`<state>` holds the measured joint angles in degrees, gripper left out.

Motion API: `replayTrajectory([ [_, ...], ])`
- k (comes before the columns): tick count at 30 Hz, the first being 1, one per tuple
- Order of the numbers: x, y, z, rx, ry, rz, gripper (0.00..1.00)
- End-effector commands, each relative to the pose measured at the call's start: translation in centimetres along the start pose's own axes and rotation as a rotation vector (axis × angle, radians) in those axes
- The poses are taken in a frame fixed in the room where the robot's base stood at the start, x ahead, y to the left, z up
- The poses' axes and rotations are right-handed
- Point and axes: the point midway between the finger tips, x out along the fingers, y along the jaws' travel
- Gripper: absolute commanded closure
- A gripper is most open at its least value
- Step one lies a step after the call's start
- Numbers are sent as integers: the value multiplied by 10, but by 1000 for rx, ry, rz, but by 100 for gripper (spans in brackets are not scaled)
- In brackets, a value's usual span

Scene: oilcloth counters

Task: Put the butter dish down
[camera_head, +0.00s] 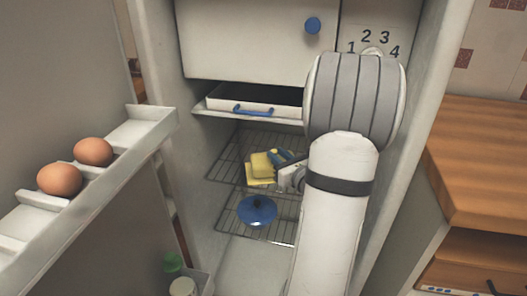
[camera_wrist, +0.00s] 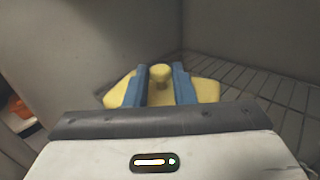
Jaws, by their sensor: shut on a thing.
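The yellow butter dish (camera_head: 261,166) is inside the open fridge, at the upper wire rack (camera_head: 228,170). In the wrist view the dish (camera_wrist: 207,91) shows its round knob (camera_wrist: 160,74) between two blue fingers. My gripper (camera_head: 279,156) is shut on the butter dish; the wrist view shows its fingers (camera_wrist: 160,85) on either side of the knob. The underside of the dish is hidden, so I cannot tell whether it touches the rack. My arm covers the right part of the rack in the head view.
A white drawer with a blue handle (camera_head: 253,110) is above. The fridge door at left holds two eggs (camera_head: 93,152) on its shelf. In the wrist view, bare rack (camera_wrist: 265,85) lies right of the dish.

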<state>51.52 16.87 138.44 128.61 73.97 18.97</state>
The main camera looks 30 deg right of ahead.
Motion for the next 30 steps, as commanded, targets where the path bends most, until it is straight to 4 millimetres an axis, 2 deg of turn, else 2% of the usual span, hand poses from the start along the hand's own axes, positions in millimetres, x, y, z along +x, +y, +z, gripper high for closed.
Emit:
replayTrajectory([
  [1, 15, 1, -1, -3, -4, 5, 100],
  [3, 31, 0, -1, -2, -3, 3, 100],
  [9, 60, -1, 0, 0, -4, -1, 100],
  [16, 75, -1, 0, -1, -4, -1, 100],
  [21, 74, -2, -30, 2, -2, -4, 100],
  [23, 74, -2, -35, 2, -2, -4, 100],
  [30, 73, -2, -34, 0, -3, -4, 100],
])
